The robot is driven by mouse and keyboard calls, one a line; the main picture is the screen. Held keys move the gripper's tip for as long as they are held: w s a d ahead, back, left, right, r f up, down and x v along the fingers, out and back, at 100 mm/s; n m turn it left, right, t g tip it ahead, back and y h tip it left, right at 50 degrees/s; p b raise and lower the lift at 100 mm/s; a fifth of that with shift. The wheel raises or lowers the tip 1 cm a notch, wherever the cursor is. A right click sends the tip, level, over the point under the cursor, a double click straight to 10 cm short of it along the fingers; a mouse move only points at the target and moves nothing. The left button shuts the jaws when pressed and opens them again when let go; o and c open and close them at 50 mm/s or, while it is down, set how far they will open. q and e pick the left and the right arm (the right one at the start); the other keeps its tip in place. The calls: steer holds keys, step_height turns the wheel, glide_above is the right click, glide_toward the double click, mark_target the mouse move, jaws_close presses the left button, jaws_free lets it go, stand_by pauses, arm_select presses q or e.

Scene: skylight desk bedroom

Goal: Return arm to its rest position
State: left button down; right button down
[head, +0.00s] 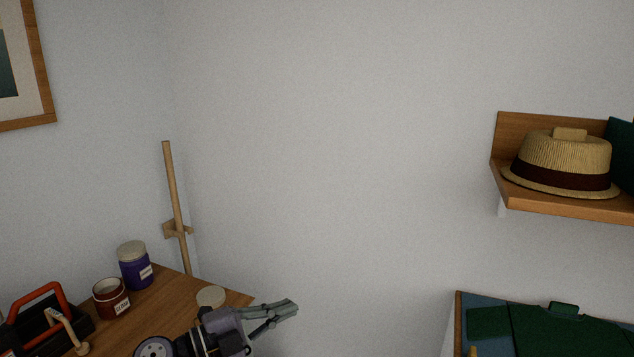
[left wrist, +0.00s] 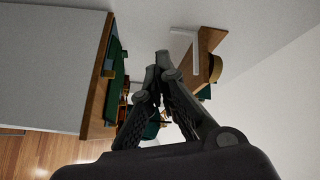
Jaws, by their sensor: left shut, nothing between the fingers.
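My left gripper (head: 284,309) is low in the head view, beside the right edge of the wooden desk. It points to the right, and its fingers are shut with nothing between them. In the left wrist view the fingertips (left wrist: 158,62) meet near the middle. My right gripper is in neither view.
The wooden desk (head: 155,300) holds a purple jar (head: 135,266), a red jar (head: 111,298), a round beige lid (head: 211,296) and a dark caddy with a red handle (head: 40,303). A straw hat (head: 565,160) sits on a wall shelf (head: 560,207). Bare wall fills the middle.

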arm_select(q)
steer(key=s+a+f+n+t+y, duration=0.1)
steer(key=a+f+n+t+y, duration=0.1)
steer(key=a+n+t+y, duration=0.45)
steer(key=s+a+f+n+t+y, duration=0.2)
steer(key=a+n+t+y, duration=0.15)
steer(key=n+y, duration=0.6)
steer(key=s+a+f+n+g, duration=0.5)
steer(key=s+f+n, duration=0.1)
steer(key=f, duration=0.3)
steer(key=s+f+n+g, duration=0.1)
steer(key=s+f+g, duration=0.45)
steer(key=s, duration=0.55)
steer(key=s+f+g, duration=0.5)
steer(key=s+f, duration=0.1)
steer(key=s, duration=0.6)
step_height(320, 180, down, 25)
steer(key=s+d+g, duration=0.1)
steer(key=g, duration=0.1)
steer(key=s+a+f, duration=0.3)
steer(key=s+f, duration=1.4)
steer(key=shift+f+g, duration=0.15)
steer(key=shift+g, duration=0.3)
